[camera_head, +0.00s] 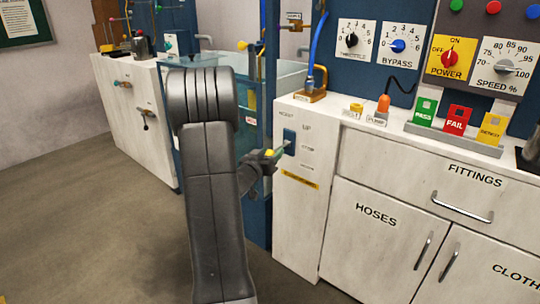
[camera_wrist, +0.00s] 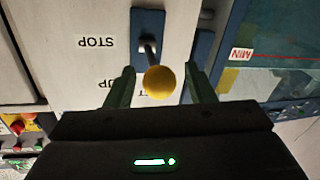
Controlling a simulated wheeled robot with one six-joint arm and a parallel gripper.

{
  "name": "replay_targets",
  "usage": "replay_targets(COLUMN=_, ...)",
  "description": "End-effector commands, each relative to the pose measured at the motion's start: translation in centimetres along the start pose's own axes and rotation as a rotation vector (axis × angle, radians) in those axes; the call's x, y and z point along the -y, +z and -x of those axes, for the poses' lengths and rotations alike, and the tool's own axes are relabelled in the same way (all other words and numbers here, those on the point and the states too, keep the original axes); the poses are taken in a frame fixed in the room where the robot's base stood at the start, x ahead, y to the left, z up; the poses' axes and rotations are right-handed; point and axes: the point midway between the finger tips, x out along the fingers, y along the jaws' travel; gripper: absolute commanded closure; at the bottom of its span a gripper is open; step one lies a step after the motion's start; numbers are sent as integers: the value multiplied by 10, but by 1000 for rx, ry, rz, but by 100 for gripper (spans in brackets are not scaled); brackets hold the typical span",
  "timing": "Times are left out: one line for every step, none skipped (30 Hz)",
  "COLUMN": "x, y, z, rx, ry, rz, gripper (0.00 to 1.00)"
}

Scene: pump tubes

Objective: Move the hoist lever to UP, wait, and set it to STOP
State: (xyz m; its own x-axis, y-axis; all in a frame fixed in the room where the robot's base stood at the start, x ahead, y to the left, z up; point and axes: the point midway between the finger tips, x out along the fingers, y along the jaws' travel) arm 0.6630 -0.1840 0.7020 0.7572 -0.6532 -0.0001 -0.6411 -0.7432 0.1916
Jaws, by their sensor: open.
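The hoist lever has a yellow knob on a short dark shaft. It sticks out of a blue plate (camera_head: 289,141) on the white cabinet's side panel in the head view. In the wrist view, which is upside down, the yellow knob (camera_wrist: 159,82) sits between the two green fingers of my gripper (camera_wrist: 154,88), with the blue plate (camera_wrist: 148,22) behind. My gripper (camera_head: 268,160) is open around the knob, with gaps visible on both sides. The STOP label (camera_wrist: 97,42) is level with the shaft's base. I cannot tell the lever's exact setting.
The white panel (camera_head: 301,210) carries a yellow strip below the lever. A blue post (camera_head: 258,200) and a water tank (camera_head: 290,78) stand to the left and behind. Cabinets marked HOSES and FITTINGS are at right. Floor at left is clear.

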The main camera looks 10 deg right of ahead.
Motion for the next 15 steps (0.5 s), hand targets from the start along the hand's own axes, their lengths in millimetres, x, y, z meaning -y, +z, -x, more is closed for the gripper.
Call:
replay_targets(x=0, y=0, z=0, rx=0, ry=0, rz=0, gripper=51)
replay_targets(x=0, y=0, z=0, rx=0, ry=0, rz=0, gripper=51)
replay_targets(x=0, y=0, z=0, rx=0, ry=0, rz=0, gripper=51)
replay_targets(x=0, y=0, z=0, rx=0, ry=0, rz=0, gripper=57)
replay_targets(x=0, y=0, z=0, rx=0, ry=0, rz=0, gripper=63)
replay_targets(x=0, y=0, z=0, rx=0, ry=0, rz=0, gripper=71)
replay_targets(x=0, y=0, z=0, rx=0, ry=0, rz=0, gripper=76)
replay_targets(x=0, y=0, z=0, rx=0, ry=0, rz=0, gripper=82)
replay_targets(x=0, y=0, z=0, rx=0, ry=0, rz=0, gripper=90)
replay_targets(x=0, y=0, z=0, rx=0, ry=0, rz=0, gripper=96)
replay_targets(x=0, y=0, z=0, rx=0, ry=0, rz=0, gripper=100)
replay_targets(x=0, y=0, z=0, rx=0, ry=0, rz=0, gripper=100)
replay_targets(x=0, y=0, z=0, rx=0, ry=0, rz=0, gripper=100)
replay_targets(x=0, y=0, z=0, rx=0, ry=0, rz=0, gripper=100)
replay_targets(x=0, y=0, z=0, rx=1, ry=0, rz=0, gripper=100)
